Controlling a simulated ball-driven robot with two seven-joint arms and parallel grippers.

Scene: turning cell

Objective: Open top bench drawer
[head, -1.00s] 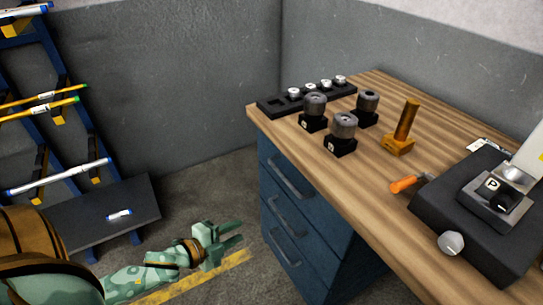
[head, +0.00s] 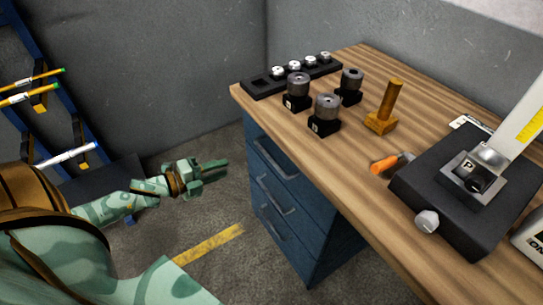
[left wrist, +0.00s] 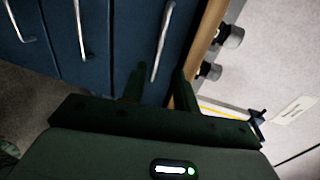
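The blue bench drawer unit (head: 300,215) stands under the wooden bench top, with several drawers that look shut. The top drawer's grey bar handle (head: 276,160) is just below the bench top; in the left wrist view this handle (left wrist: 163,42) runs lengthwise ahead of my fingers. My left gripper (head: 216,170) is left of the drawer fronts, pointing towards them, with a gap between. In the left wrist view its two dark fingers (left wrist: 160,85) are apart, with the handle lined up between them but not visibly gripped. My right gripper is not in view.
On the bench top (head: 350,165) stand several round parts on black blocks, a black rack (head: 262,86), a brass-coloured post (head: 384,108), an orange-handled tool (head: 388,164) and a dark fixture (head: 450,195). A blue rack (head: 50,110) stands left. Floor before the drawers is clear.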

